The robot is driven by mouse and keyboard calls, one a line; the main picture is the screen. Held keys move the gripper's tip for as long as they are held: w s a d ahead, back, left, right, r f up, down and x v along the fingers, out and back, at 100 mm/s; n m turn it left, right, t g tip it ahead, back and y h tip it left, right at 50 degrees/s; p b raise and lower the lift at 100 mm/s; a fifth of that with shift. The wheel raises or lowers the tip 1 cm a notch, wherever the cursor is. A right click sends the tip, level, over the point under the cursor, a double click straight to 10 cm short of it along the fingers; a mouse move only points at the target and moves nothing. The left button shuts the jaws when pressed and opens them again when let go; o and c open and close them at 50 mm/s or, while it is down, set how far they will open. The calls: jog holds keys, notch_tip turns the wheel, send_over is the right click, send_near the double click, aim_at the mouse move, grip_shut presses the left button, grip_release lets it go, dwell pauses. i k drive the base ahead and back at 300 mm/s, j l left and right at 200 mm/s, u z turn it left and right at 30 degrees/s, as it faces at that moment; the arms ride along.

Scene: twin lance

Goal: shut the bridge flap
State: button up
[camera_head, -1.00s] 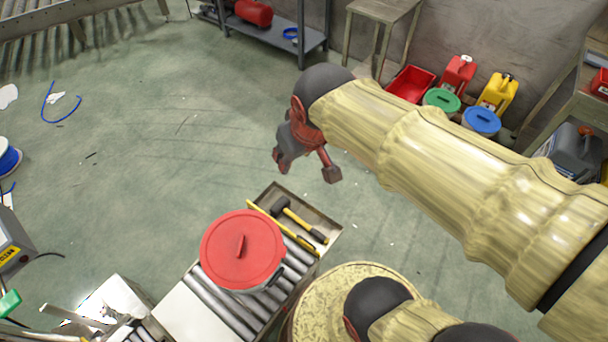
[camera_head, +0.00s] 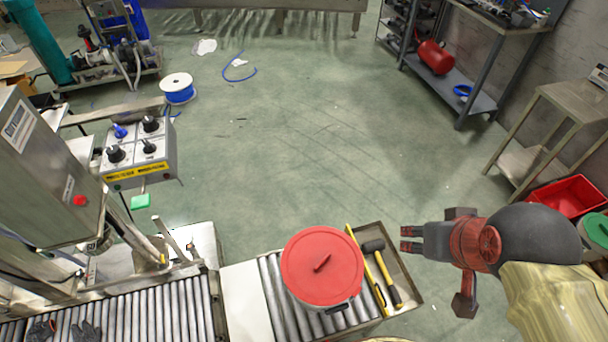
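A pale flat plate (camera_head: 247,302) lies between the two roller conveyor sections and looks like the bridge flap. It appears level with the rollers, but its hinge and near edge are not clear. My gripper (camera_head: 412,239) hangs at the right, beyond the right conveyor's end tray and apart from the plate. Its dark fingers point left and hold nothing that I can see. How far they are spread is unclear.
A red-lidded pot (camera_head: 322,266) stands on the right rollers (camera_head: 280,299), right of the plate. A hammer (camera_head: 382,272) and a yellow bar (camera_head: 368,268) lie beside it. A control box (camera_head: 140,152) and grey cabinet (camera_head: 50,165) stand left.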

aim_at(246, 309)
jog(key=u, duration=0.45)
jog(key=k+l+u, duration=0.1)
jog(key=u, duration=0.8)
jog(key=k+u, duration=0.15)
jog(key=u, duration=0.75)
jog(key=k+j, duration=0.05)
